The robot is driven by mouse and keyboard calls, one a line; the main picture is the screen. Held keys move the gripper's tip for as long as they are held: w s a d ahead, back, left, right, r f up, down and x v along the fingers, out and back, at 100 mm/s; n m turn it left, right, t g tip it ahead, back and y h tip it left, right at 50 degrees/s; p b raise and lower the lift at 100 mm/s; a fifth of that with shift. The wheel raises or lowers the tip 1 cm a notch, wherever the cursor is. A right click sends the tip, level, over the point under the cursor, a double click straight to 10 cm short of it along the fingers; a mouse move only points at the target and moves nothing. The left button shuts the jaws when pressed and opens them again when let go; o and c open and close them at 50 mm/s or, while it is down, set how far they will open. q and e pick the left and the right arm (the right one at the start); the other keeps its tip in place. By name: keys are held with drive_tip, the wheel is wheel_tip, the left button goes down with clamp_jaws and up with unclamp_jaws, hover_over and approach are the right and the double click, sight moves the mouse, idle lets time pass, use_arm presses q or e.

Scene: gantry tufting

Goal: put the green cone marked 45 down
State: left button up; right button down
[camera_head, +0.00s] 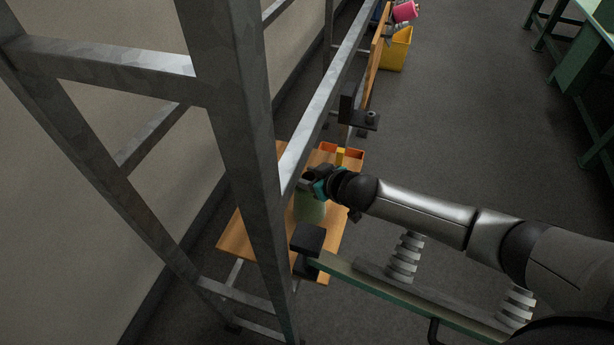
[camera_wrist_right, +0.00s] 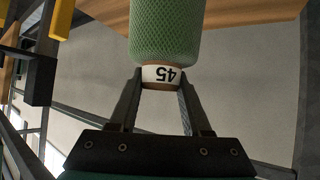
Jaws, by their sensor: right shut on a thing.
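The green cone marked 45 (camera_wrist_right: 166,35) fills the top middle of the right wrist view. Its white band with the number 45 (camera_wrist_right: 162,74) sits between the fingers of my right gripper (camera_wrist_right: 161,82), which is shut on it. In the head view the cone (camera_head: 309,208) shows as a pale green shape below my right gripper (camera_head: 316,184), in front of or over an orange wooden board (camera_head: 237,240). I cannot tell whether its base touches the board. My left gripper does not show.
Grey metal frame posts (camera_head: 228,110) stand just left of the gripper. A black block (camera_head: 307,239) and a green rail (camera_head: 400,297) are near the front. A yellow bin (camera_head: 397,50) stands farther back.

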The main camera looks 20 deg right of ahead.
drive_tip(key=c, duration=0.8)
unclamp_jaws()
drive_tip(key=shift+f, duration=0.2)
drive_tip(key=o, duration=0.4)
drive_tip(key=shift+o, duration=0.2)
drive_tip(key=shift+r, duration=0.3)
drive_tip(key=p+v, duration=0.1)
drive_tip(key=v, duration=0.6)
drive_tip(key=shift+s, duration=0.2)
